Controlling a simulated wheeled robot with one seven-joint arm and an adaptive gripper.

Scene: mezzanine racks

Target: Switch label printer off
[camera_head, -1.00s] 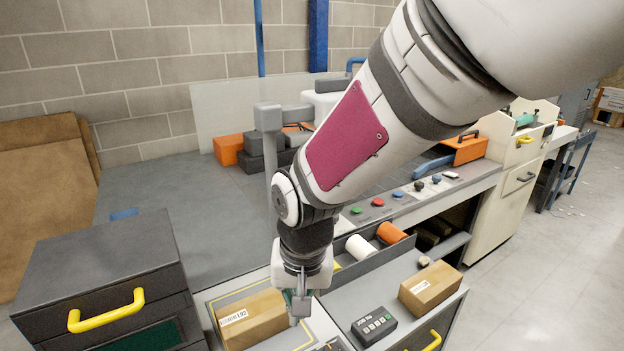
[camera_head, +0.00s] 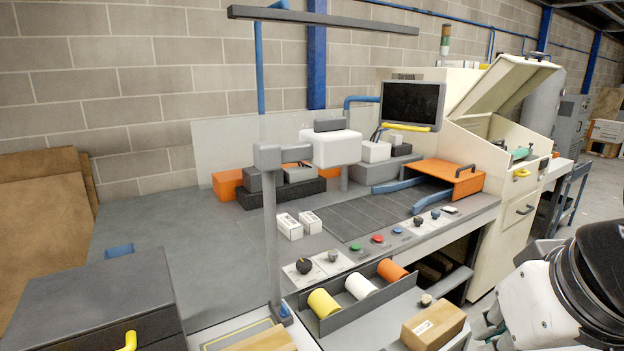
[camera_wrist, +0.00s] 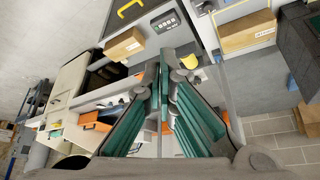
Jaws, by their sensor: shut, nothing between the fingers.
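No part in view is plainly marked as the label printer, so I cannot tell which unit it is. Along the bench's front edge run a black knob (camera_head: 304,265), a green button (camera_head: 356,247), a red button (camera_head: 378,238), more knobs and a small pale switch (camera_head: 450,209). My gripper (camera_wrist: 164,65) is shut and empty in the wrist view, apart from these controls. In the head view my wrist is at the lower right and the fingertips are not clear.
A tray of yellow, white and orange rolls (camera_head: 360,286) sits below the controls. A carton (camera_head: 433,322) lies nearby; a dark keypad box (camera_wrist: 165,20) shows in the wrist view. A grey post (camera_head: 271,240) stands at the bench front. A screen (camera_head: 412,104) hangs behind.

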